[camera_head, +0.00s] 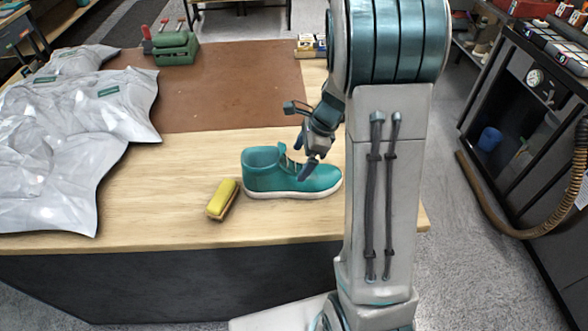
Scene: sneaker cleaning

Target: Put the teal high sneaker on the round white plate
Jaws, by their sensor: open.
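The teal high sneaker (270,180) stands upright on the wooden table, its white sole down and its toe to the right. My gripper (309,169) is over the front part of the sneaker, by the laces, and is open. One dark finger shows against the sneaker's upper; the other is hard to make out, and I cannot tell whether the fingers touch it. I see no round white plate in this view; my arm covers part of the table to the right.
A yellow brush (223,199) lies left of the sneaker. Grey plastic bags (70,130) cover the table's left side. A brown mat (230,90), a green tool (175,48) and a small box (308,46) are farther back. Bare wood lies in front.

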